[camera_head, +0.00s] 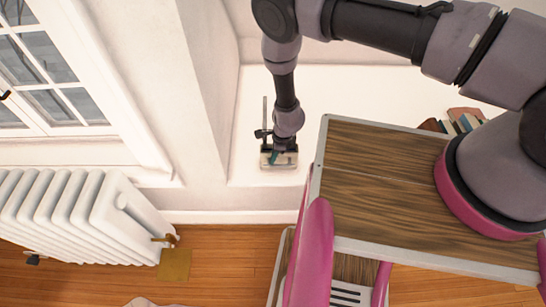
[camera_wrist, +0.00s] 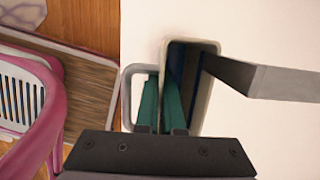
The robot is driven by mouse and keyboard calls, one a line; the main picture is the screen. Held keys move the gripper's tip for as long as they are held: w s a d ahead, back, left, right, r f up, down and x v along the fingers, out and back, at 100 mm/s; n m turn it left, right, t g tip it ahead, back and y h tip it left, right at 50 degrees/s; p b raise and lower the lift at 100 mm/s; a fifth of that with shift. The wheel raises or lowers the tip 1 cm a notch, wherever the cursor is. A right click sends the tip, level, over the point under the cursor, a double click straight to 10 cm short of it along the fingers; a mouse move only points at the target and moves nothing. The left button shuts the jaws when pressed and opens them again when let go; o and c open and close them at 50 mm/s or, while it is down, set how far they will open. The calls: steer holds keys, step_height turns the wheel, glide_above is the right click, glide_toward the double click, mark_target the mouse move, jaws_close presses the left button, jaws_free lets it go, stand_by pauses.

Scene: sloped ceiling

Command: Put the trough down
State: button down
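The trough (camera_head: 279,164) is a small, cream-rimmed container at the end of my arm in the head view, over or on the white ledge. In the wrist view the trough (camera_wrist: 208,48) has a pale rim, a dark inside and a pale loop on its left side. My gripper (camera_head: 277,154) also shows in the wrist view (camera_wrist: 160,88), with two green fingers close together. One finger is on each side of the trough's left wall, and the gripper appears shut on it. I cannot tell whether the trough's underside touches the ledge.
The white ledge (camera_head: 350,88) has bare room around the trough. Several books (camera_head: 463,121) lie at its right. A white radiator (camera_head: 85,215) and a window (camera_head: 45,75) are at the left. The wooden floor (camera_head: 215,262) lies below the ledge's front edge.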

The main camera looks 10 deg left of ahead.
steer(key=c, duration=1)
jaws_free()
steer(key=shift+c, duration=0.2)
steer(key=v, duration=1.2)
steer(key=shift+r, duration=0.1)
